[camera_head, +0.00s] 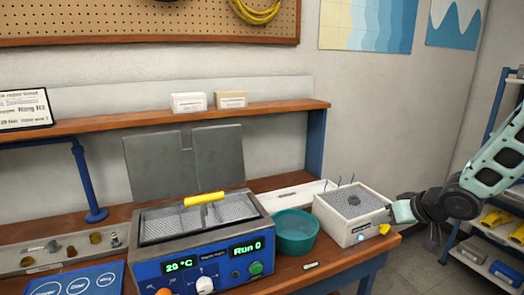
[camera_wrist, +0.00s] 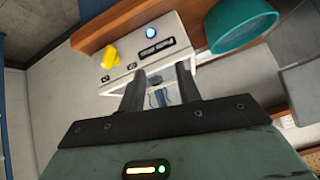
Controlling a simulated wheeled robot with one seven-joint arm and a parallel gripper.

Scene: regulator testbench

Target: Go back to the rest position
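My arm reaches in from the right in the head view. My gripper (camera_head: 391,208) is at the right side of a white box-shaped device (camera_head: 345,230) with a grey mesh top. In the wrist view my gripper (camera_wrist: 161,72) has its two dark fingers apart, pointing at the white device (camera_wrist: 127,72). That device has a yellow knob (camera_wrist: 109,56), a lit blue button (camera_wrist: 151,32) and a small dark display. Small blue and grey parts show between the fingers, but no grasped object is clear. Whether the fingers touch the device cannot be told.
A teal bowl (camera_head: 295,232) stands left of the device. A blue bath unit (camera_head: 205,262) with open grey lids and a yellow handle (camera_head: 204,199) stands further left. A shelf (camera_head: 160,122) runs behind. A blue rack (camera_head: 488,250) stands at the right.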

